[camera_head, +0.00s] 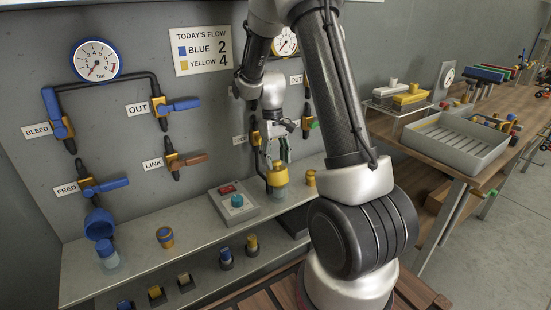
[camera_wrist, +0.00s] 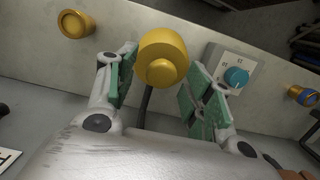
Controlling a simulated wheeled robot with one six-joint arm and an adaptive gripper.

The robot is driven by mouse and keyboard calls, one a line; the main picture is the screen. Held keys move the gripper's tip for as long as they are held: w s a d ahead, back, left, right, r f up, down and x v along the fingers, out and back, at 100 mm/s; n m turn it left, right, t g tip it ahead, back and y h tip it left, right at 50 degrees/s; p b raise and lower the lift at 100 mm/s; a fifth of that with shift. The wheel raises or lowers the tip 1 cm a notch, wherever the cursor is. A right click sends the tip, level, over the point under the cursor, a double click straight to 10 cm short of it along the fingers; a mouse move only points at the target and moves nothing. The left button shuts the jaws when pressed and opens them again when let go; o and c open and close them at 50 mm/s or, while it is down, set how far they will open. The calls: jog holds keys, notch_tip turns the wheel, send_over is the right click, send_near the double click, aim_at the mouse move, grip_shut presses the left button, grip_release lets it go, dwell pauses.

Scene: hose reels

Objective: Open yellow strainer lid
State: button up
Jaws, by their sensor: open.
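The yellow strainer (camera_head: 278,190) stands on the grey ledge below the wall pipes, with a clear lower part. Its yellow lid (camera_head: 277,174) sits on top and looks closed. In the wrist view the lid (camera_wrist: 163,48) is a rounded yellow dome with a small round knob facing me. My gripper (camera_head: 275,150) is above the lid, pointing down. In the wrist view my gripper (camera_wrist: 163,68) is open, with one green-padded finger on each side of the lid. I cannot tell whether either pad touches it. The strainer's lower part is hidden in the wrist view.
A box with a teal knob (camera_head: 236,201) stands close left of the strainer. A yellow fitting (camera_head: 311,177) is to its right. A blue strainer (camera_head: 107,257) with its blue lid (camera_head: 98,223) raised is at far left. Valves and pipes line the wall behind.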

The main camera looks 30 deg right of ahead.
notch_tip(320, 180, up, 12)
jog(key=w, duration=0.1)
jog(key=shift+w, duration=0.4)
jog(key=shift+c, duration=0.2)
